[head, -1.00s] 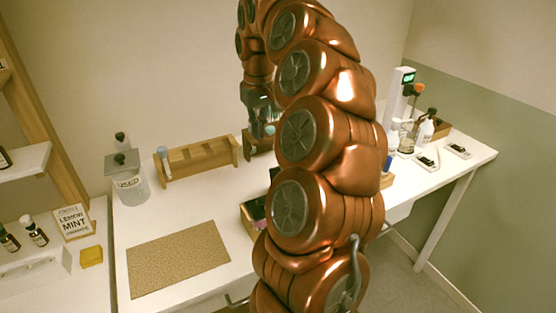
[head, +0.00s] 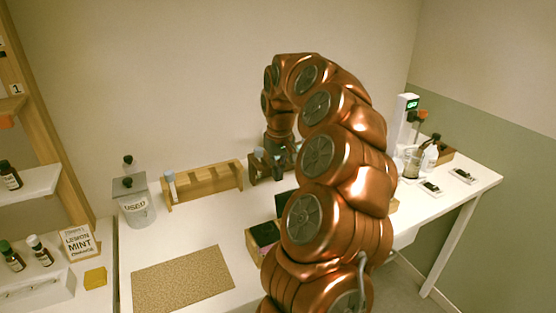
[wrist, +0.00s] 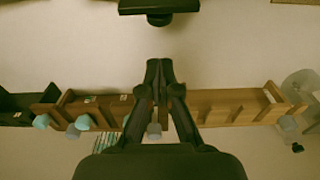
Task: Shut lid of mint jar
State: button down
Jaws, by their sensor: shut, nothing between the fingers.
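My gripper (wrist: 159,66) is shut and empty in the wrist view, its fingertips together in front of a wooden rack. In the head view its end (head: 280,160) hangs low behind my arm, near the small rack at the back of the table. No jar is clearly marked as the mint jar. A dark flat piece with a round knob (wrist: 159,8) shows at the top of the wrist view, apart from the fingertips; I cannot tell if it is a lid. A wooden box (head: 262,238) with dark contents stands partly hidden behind my arm.
A grey-lidded jar marked USED (head: 136,207) and a wooden rack (head: 208,183) with a tube stand at the back left. A cork mat (head: 183,279) lies bare in front. A LEMON MINT sign (head: 77,243) stands at left. Bottles (head: 431,152) stand at the right.

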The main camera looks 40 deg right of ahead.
aim_at(285, 201)
jog(key=shift+s+a+f+p, duration=0.2)
jog(key=shift+s+f+p, duration=0.15)
jog(key=shift+s, duration=0.25)
jog(key=shift+s+a+f+p, duration=0.3)
jog(key=shift+s+p, duration=0.1)
jog(key=shift+s, duration=0.15)
jog(key=shift+s+a+f+p, duration=0.15)
jog(key=shift+s+f+p, duration=0.2)
jog(key=shift+s, duration=0.25)
